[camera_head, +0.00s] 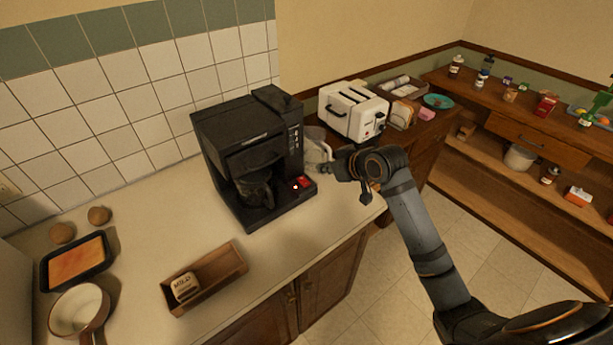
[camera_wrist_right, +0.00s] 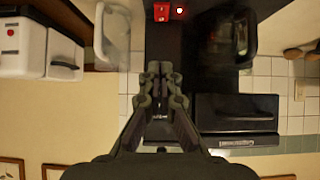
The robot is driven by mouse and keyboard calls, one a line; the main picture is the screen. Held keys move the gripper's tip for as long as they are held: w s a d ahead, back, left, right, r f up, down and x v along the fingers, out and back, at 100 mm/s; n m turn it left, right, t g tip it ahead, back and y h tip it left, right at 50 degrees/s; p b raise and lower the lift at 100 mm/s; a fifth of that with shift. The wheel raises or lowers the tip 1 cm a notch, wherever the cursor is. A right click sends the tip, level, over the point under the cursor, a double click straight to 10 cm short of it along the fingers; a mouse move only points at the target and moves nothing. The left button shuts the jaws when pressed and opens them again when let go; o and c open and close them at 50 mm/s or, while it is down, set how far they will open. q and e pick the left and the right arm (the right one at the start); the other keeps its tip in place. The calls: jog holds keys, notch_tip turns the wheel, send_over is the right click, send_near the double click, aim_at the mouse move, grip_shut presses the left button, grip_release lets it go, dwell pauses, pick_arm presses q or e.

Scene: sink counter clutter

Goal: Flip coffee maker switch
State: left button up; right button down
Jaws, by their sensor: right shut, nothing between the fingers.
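The black coffee maker (camera_head: 248,150) stands on the counter in the head view, with a dark carafe (camera_head: 257,190) in it. Its red switch (camera_head: 303,182) is at the right of its base, with a small light beside it. The switch also shows at the top of the right wrist view (camera_wrist_right: 161,12). My right gripper (camera_head: 322,168) is beside the right side of the coffee maker, close to the switch but apart from it. In the wrist view its fingers (camera_wrist_right: 160,72) are together and empty, pointing toward the switch. My left gripper is not in view.
A white toaster (camera_head: 350,112) stands behind my right gripper. A clear container (camera_head: 316,148) is close beside the gripper. A wooden tray (camera_head: 222,272), a pot (camera_head: 80,308) and a dark baking pan (camera_head: 48,278) are at the left. The front counter between them is clear.

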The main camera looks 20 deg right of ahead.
jog(key=shift+r, duration=0.2)
jog(key=shift+w, duration=0.1)
jog(key=p, duration=0.3)
send_over(306, 182)
jog(key=f, duration=0.6)
jog(key=shift+s, duration=0.25)
notch_tip(306, 182, down, 3)
jog(key=shift+w+r, duration=0.1)
jog(key=shift+f+p, duration=0.35)
jog(key=shift+f, duration=0.35)
